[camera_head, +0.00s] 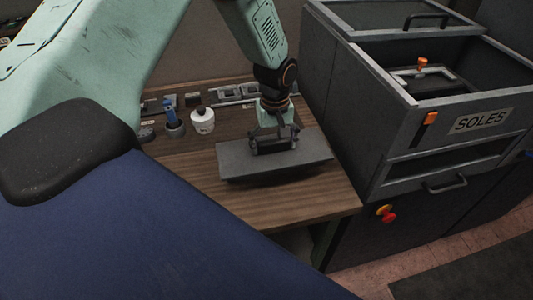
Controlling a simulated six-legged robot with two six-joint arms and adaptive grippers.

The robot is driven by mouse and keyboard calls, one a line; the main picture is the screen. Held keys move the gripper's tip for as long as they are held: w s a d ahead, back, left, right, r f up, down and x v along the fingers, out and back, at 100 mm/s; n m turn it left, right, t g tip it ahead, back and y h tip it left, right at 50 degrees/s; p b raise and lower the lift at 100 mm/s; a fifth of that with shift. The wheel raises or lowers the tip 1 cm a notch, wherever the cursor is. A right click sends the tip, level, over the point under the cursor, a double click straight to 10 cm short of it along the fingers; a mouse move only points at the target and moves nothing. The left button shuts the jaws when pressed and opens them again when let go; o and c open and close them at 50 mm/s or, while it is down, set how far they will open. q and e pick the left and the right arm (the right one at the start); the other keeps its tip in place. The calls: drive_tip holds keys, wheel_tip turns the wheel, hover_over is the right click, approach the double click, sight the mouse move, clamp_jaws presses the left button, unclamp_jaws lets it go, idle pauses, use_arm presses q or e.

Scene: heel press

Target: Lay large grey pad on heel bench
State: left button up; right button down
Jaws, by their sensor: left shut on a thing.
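The large grey pad (235,157) is a flat rectangular slab in the middle of the view, over the right part of the wooden bench (300,200). My left gripper (274,142) points down at the top of the pad and is shut on it at a dark raised part in its middle. The pad looks roughly level. I cannot tell whether its underside touches the bench top or hangs slightly above it. My right gripper is not in view.
A white bottle (202,121), a blue-handled tool (171,116) and small grey parts stand along the bench's back. A dark grey machine labelled SOLES (481,121) stands close to the right of the bench. Bare wood shows in front of the pad.

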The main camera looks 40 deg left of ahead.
sight(273, 151)
use_arm(q)
drive_tip(key=shift+f, duration=0.65)
drive_tip(key=shift+w+a+f, duration=0.1)
drive_tip(key=shift+a+f, duration=0.05)
drive_tip(key=shift+f, duration=0.3)
drive_tip(key=shift+w+a+f, duration=0.1)
drive_tip(key=shift+f, duration=0.35)
drive_tip(key=shift+s+d+f, duration=0.1)
drive_tip(key=shift+d+f, duration=0.1)
drive_tip(key=shift+f, duration=1.3)
drive_tip(key=shift+a, duration=0.1)
drive_tip(key=shift+f, duration=0.1)
drive_tip(key=o, duration=1.4)
drive_tip(key=shift+f, duration=0.1)
drive_tip(key=shift+o, duration=1.4)
drive_tip(key=shift+s, duration=0.15)
